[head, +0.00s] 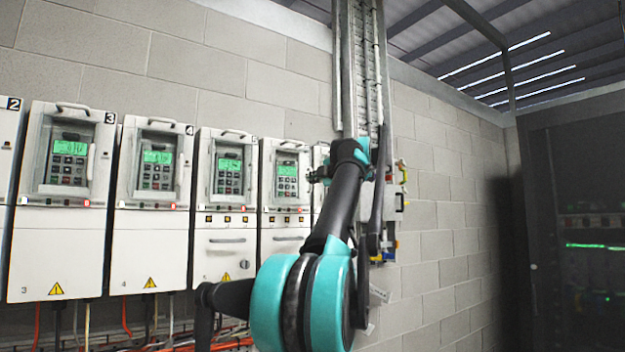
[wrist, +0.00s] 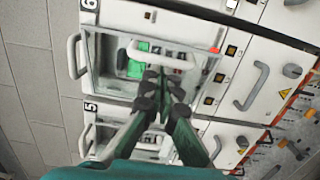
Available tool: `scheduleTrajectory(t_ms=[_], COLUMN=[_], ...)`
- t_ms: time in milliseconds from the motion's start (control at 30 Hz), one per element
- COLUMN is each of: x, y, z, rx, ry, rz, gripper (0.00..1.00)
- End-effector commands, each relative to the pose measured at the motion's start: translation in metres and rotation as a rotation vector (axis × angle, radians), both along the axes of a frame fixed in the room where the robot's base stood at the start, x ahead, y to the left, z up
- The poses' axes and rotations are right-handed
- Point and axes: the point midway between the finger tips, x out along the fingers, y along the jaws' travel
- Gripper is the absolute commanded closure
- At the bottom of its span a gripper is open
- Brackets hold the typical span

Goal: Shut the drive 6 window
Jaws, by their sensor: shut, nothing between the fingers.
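Drive 6 (wrist: 225,70) is a white cabinet, turned on its side in the wrist view, with its number at the top left. Its clear window (wrist: 108,62) has a pale handle (wrist: 148,57), and a green display (wrist: 137,62) shows behind it. I cannot tell whether the window stands slightly ajar or flush. My gripper (wrist: 163,80) is shut and empty, its dark fingertips in front of the window just below the handle; contact is unclear. In the head view, my gripper (head: 318,175) is at drive 6's right side and drive 6 (head: 285,220) is partly behind my arm.
Drive 5 (head: 226,218) stands to the left of drive 6, with drive 4 (head: 150,220) and drive 3 (head: 62,235) farther left. A vertical cable tray (head: 360,60) runs up the block wall. A dark cabinet (head: 575,200) stands at the right. Cables hang below the drives.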

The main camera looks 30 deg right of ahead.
Motion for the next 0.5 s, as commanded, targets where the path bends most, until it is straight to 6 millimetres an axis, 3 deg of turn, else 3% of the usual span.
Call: scheduleTrajectory(t_ms=[500], x=[0.032], y=[-0.031], z=[0.0], rx=[0.0], ry=[0.0], rz=[0.001], gripper=[1.0])
